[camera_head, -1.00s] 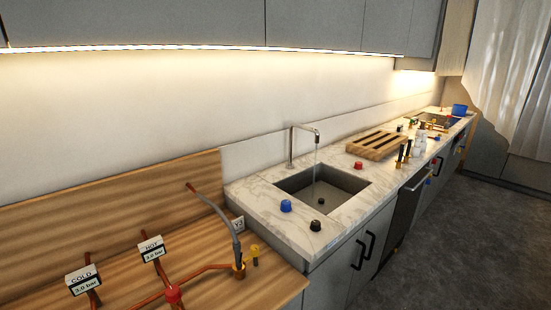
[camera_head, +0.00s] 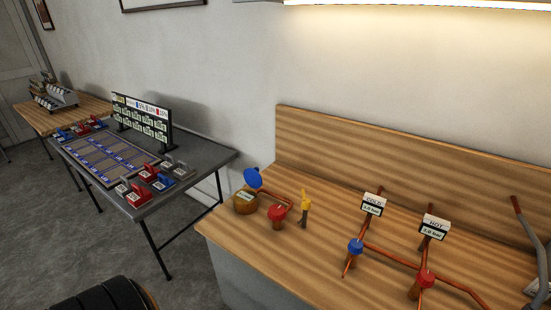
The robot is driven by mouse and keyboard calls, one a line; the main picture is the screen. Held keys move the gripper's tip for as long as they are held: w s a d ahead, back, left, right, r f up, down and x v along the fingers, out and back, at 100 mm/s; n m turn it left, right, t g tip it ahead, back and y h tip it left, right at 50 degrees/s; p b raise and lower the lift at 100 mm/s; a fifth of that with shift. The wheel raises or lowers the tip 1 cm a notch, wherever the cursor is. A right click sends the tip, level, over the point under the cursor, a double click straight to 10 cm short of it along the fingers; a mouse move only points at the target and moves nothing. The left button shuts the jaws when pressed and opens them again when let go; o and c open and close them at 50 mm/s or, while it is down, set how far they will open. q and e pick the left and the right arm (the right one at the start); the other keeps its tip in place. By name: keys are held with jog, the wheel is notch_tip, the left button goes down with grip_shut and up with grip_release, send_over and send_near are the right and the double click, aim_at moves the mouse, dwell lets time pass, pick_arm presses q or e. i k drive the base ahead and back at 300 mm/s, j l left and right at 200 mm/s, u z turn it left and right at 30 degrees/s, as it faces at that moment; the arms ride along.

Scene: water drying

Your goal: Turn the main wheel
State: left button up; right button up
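Several valve handles show on the wooden counter, and I cannot tell which is the main wheel. A large round blue wheel (camera_head: 252,178) is tilted above a brown meter-like body (camera_head: 245,202) at the counter's left end. A red handle (camera_head: 277,212) and a yellow lever (camera_head: 305,205) are just right of it. A small blue handle (camera_head: 355,246) is below the COLD gauge (camera_head: 373,204). A red handle (camera_head: 425,279) is below the HOT gauge (camera_head: 433,227). Neither of my grippers is in view.
Copper pipes (camera_head: 390,257) run along the wooden counter (camera_head: 330,277). A dark table (camera_head: 207,163) with a board, a display and red and blue items stands left. A wooden table (camera_head: 85,102) is behind it. A dark rounded object (camera_head: 105,300) is at the bottom left. Grey floor (camera_head: 35,220) lies between.

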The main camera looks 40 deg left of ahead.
aim_at(277, 212)
jog(key=k+l+u, duration=0.1)
jog(key=u, duration=0.3)
jog(key=k+l+u, duration=0.15)
jog(key=u, duration=0.25)
jog(key=l, duration=0.1)
